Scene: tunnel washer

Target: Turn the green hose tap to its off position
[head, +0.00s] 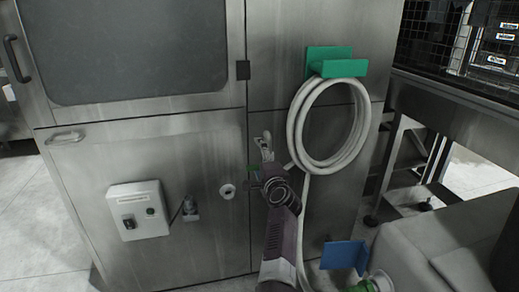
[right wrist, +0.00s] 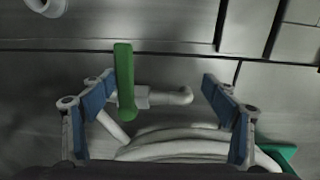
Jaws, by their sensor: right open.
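The green hose tap shows as a long green lever (right wrist: 124,80) on a pale pipe fitting in the right wrist view. In the head view a small part of the green lever (head: 253,168) shows just left of my right gripper (head: 264,146). In the right wrist view my right gripper (right wrist: 158,82) is open, with its blue-padded fingers on either side of the lever. The lever is close to the left-hand finger, with a wide gap to the other. Whether that finger touches it I cannot tell. My left gripper is not in view.
A coiled white hose (head: 297,120) hangs from a green holder (head: 337,67) on the steel washer front. A white control box (head: 138,210) and a round white fitting (head: 227,191) are to the left. A blue plate (head: 345,256) is low at right.

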